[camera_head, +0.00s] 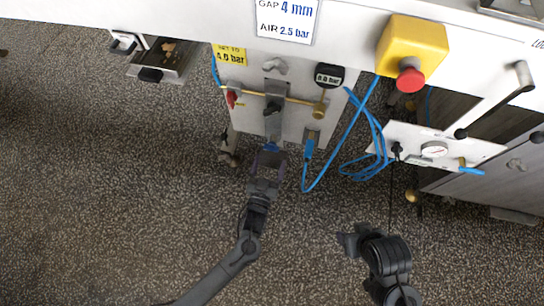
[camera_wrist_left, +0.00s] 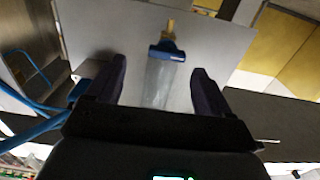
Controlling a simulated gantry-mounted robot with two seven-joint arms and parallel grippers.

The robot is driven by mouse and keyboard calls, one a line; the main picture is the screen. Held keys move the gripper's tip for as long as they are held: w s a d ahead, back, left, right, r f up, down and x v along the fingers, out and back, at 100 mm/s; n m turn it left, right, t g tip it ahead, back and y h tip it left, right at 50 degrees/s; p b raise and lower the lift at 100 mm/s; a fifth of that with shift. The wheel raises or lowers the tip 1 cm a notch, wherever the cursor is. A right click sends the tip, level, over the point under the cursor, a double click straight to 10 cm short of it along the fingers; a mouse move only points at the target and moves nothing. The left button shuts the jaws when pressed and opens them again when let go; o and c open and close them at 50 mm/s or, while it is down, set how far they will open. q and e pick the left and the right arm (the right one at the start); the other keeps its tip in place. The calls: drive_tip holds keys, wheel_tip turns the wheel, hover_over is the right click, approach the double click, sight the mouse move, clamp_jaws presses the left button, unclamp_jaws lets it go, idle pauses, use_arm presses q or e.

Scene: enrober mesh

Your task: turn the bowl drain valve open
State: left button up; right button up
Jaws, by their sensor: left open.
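The filter bowl (camera_head: 273,126) hangs from the brass air line on the machine's front panel. It shows as a clear grey cylinder in the left wrist view (camera_wrist_left: 158,84). The drain valve, a small blue handle (camera_head: 270,148) with a brass stem, sits at the bowl's lower end; the handle also shows in the left wrist view (camera_wrist_left: 167,51). My left gripper (camera_head: 269,158) is open just below the blue handle. In the left wrist view its two dark fingers stand on either side of the bowl, apart from it. My right gripper (camera_head: 350,240) is low at right; its jaws are unclear.
A red valve handle (camera_head: 232,98) and a black gauge (camera_head: 329,76) sit on the same panel. A blue hose (camera_head: 335,150) loops down to the right. A yellow emergency-stop box (camera_head: 413,45) is upper right. A white panel with a gauge (camera_head: 434,150) stands at right. The floor below is clear.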

sight(272, 150)
use_arm(q)
drive_tip(key=w+b, duration=0.1)
drive_tip(key=w, duration=0.2)
drive_tip(key=shift+w+a, duration=0.15)
drive_tip(key=shift+w, duration=0.15)
drive_tip(key=shift+w+b, duration=0.3)
drive_tip(key=shift+s+d, duration=0.1)
drive_tip(key=shift+d, duration=0.25)
drive_tip(key=shift+a, duration=0.25)
drive_tip(key=c, duration=1)
drive_tip(key=shift+d+r+m+p, duration=0.1)
drive_tip(key=shift+r+m+p, duration=0.05)
drive_tip(key=shift+m+p, duration=0.45)
drive_tip(key=shift+c, duration=0.2)
drive_tip(key=shift+m+p, duration=1)
drive_tip(key=shift+p, duration=0.2)
drive_tip(key=m+p, duration=0.2)
drive_tip(key=m, duration=0.2)
drive_tip(key=shift+d+m+p, duration=0.15)
drive_tip(key=shift+m+p, duration=0.15)
drive_tip(key=shift+p, duration=0.1)
drive_tip(key=m+p, duration=0.2)
drive_tip(key=m, duration=0.5)
drive_tip(key=m+p, duration=0.1)
drive_tip(key=m, duration=0.2)
drive_tip(key=shift+f, duration=0.35)
use_arm(e)
wheel_tip(272, 150, up, 7)
drive_tip(key=shift+a, duration=0.35)
drive_tip(key=shift+w+d, duration=0.1)
